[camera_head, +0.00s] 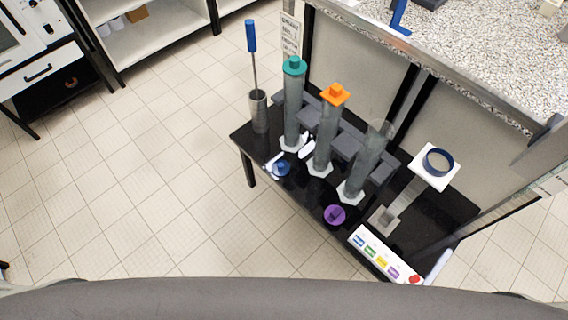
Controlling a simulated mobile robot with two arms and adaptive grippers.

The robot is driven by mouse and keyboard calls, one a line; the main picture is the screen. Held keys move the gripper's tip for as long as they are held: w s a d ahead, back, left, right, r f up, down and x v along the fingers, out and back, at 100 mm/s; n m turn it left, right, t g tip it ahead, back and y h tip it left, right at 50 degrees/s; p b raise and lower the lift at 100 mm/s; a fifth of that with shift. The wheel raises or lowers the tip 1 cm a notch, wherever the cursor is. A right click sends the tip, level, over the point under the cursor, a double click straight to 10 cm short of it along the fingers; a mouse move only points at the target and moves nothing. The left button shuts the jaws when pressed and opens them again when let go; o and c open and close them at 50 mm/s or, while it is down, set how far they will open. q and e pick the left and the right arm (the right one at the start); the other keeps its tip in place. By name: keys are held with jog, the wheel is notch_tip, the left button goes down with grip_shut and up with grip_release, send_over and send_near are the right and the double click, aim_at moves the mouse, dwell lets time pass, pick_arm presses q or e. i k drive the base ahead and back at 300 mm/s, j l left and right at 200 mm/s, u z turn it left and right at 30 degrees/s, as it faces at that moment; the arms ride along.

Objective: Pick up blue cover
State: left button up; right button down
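The blue cover (282,168) lies on the black table (412,240) near its front left edge, in front of the left cylinder (292,112). A small white item (270,166) lies beside it; I cannot tell what it is. The left cylinder has a teal cover (294,65) on top. The middle cylinder (326,135) has an orange cover (335,94). The right cylinder (363,165) shows no coloured cover. A purple cover (334,215) lies on the table's front edge side. Neither of my grippers is in view.
A metal holder (259,112) with a blue-handled tool (251,38) stands at the table's left corner. A scale-like stand with a dark ring (438,162) is at the right. A button panel (383,258) sits at the front. The tiled floor (130,200) is clear on the left.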

aim_at(280, 167)
jog(key=z, duration=1.25)
jog(key=u, duration=1.35)
jog(key=i+j+z, duration=0.1)
jog(key=j, duration=0.4)
jog(key=i+j+z, duration=0.1)
jog(key=j, duration=0.45)
jog(key=i+j+z, duration=0.1)
jog(key=j, duration=0.4)
jog(key=z, duration=1.7)
